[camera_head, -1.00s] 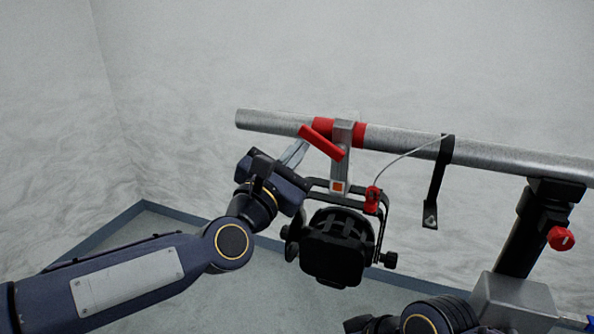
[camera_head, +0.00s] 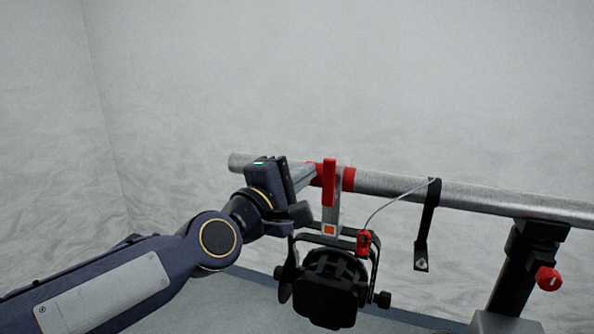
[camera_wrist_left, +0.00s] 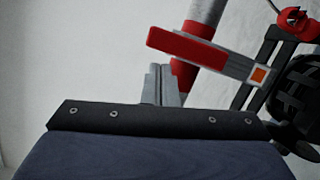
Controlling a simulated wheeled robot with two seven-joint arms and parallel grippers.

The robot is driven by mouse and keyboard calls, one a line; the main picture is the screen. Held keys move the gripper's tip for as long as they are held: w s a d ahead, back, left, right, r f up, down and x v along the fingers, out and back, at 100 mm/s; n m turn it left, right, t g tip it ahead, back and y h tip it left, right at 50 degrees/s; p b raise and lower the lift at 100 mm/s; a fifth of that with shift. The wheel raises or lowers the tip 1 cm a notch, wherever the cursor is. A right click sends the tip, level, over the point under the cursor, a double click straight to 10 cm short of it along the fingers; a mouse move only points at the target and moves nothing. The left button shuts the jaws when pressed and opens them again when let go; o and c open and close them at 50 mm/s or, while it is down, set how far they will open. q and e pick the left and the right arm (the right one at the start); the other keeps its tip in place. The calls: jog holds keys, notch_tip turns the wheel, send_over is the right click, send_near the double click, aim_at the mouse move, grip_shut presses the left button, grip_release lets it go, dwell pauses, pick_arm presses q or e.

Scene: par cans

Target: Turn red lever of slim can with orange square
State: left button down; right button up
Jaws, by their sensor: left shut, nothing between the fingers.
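The slim black can (camera_head: 327,284) hangs from a grey clamp (camera_head: 331,213) on a metal pipe (camera_head: 390,187). The clamp bears an orange square (camera_head: 329,230). The red lever (camera_head: 328,182) stands about upright along the clamp, and a red band wraps the pipe behind it. The left wrist view also shows the lever (camera_wrist_left: 187,46) and the orange square (camera_wrist_left: 258,75). My left gripper (camera_head: 309,174) is shut and empty, its fingertips just left of the lever, close to the pipe. I cannot tell whether they touch it. My right gripper is not in view.
A red safety-cable clip (camera_head: 363,242) hangs by the can, its wire running to the pipe. A black strap (camera_head: 427,225) hangs farther right. A black stand with a red knob (camera_head: 548,279) supports the pipe. The space above the pipe is clear.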

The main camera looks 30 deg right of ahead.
pick_arm(q)
jog(key=shift+s+d+r+m+p, duration=0.35)
jog(key=shift+m+p, duration=0.25)
jog(key=shift+m, duration=0.3)
jog(key=shift+a+f, duration=0.1)
jog(key=shift+a, duration=0.05)
jog(key=s+a+f+m+y+b, duration=0.1)
jog(key=a+f+y, duration=0.3)
jog(key=a, duration=0.7)
jog(key=s+a+f+m+y+b, duration=0.1)
jog(key=a+f+y, duration=0.1)
jog(key=a+f, duration=0.65)
jog(key=s+a+f+m+y+b, duration=0.1)
jog(key=s+a+f+y+b, duration=0.15)
jog(key=a, duration=1.05)
jog(key=s+a+f+m+g+y, duration=0.1)
jog(key=s+a+f+y, duration=0.3)
jog(key=s+a+f, duration=1)
notch_tip(320, 180, down, 2)
jog(key=shift+s+a+g+p, duration=0.25)
jog(key=shift+a+g+p, duration=0.15)
jog(key=shift+a+g, duration=0.3)
